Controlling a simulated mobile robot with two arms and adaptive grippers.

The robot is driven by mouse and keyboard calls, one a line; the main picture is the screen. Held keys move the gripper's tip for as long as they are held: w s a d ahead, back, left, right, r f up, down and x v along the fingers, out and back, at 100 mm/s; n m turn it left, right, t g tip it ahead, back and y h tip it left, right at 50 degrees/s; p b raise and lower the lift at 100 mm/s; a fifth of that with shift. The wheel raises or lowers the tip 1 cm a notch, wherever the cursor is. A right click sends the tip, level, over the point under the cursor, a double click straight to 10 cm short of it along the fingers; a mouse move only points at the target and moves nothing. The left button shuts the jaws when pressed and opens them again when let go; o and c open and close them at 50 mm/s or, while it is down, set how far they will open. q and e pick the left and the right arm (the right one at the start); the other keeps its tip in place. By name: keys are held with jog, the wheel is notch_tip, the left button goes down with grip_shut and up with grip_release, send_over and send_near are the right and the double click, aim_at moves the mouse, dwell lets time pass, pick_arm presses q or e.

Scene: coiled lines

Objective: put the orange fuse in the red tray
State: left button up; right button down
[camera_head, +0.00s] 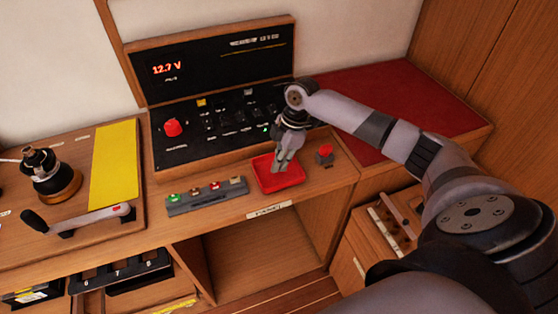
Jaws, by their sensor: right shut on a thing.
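The red tray (294,180) lies on the wooden counter in front of the black panel. My right gripper (282,164) points down over the tray, with its fingertips at or just above the tray's inside; I cannot tell whether they touch it. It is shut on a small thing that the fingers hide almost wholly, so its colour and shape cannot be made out. I cannot pick out an orange fuse anywhere else in view. My left gripper is not in view.
A strip with several coloured buttons (206,198) lies left of the tray. A red knob (324,153) stands close on its right. The panel (215,125) rises behind.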

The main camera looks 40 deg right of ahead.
jog(key=shift+f, duration=0.15)
jog(key=c, duration=1.8)
grip_release()
jog(key=shift+o, duration=0.2)
jog(key=b+v, duration=0.2)
jog(key=v, duration=1)
jog(key=shift+r+b, duration=0.25)
jog(key=shift+b, duration=0.05)
jog(key=shift+s+f, duration=0.1)
